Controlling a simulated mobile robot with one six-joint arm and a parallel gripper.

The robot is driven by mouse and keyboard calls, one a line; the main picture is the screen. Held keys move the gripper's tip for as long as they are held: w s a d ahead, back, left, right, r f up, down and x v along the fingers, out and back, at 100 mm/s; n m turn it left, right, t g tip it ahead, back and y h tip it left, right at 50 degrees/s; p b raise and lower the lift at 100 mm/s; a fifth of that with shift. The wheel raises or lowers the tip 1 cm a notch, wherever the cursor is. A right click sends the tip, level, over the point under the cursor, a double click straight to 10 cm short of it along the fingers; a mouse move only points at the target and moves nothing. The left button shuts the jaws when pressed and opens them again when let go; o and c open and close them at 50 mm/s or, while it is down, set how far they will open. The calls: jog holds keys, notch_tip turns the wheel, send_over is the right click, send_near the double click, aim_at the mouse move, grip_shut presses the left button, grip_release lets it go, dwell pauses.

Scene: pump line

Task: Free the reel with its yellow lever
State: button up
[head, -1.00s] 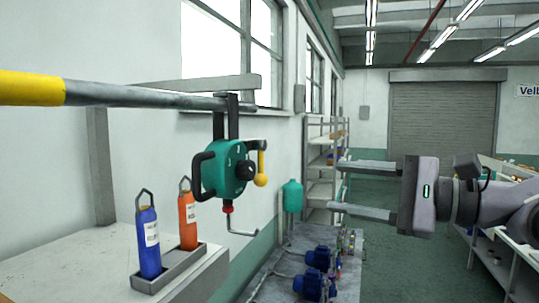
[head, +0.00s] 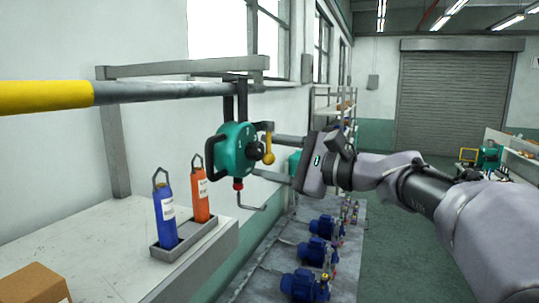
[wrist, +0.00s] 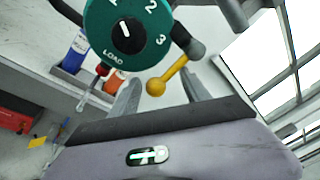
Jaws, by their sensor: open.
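The green reel (head: 236,150) hangs from the overhead bar; in the wrist view its face (wrist: 105,35) shows 1, 2, 3 and LOAD around a black knob. The yellow lever (head: 268,146) is on the reel's right side, hanging down with a ball end; it also shows in the wrist view (wrist: 156,86). My gripper (head: 265,156) is open and empty, its fingers pointing left at the reel. In the wrist view the lever's ball lies between the two fingers (wrist: 160,88); contact cannot be told. A hook (head: 249,207) hangs below the reel under a red collar.
The grey bar (head: 170,91) with a yellow end runs above the bench. A blue bottle (head: 165,212) and an orange bottle (head: 200,192) stand in a tray (head: 183,244) on the bench. A cardboard box (head: 36,286) lies front left. Blue pumps (head: 315,250) stand below right.

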jog(key=shift+s, duration=0.15)
jog(key=shift+c, duration=1.3)
jog(key=shift+w+d, duration=0.1)
jog(key=shift+w, duration=0.1)
grip_shut()
jog(key=shift+r, duration=0.25)
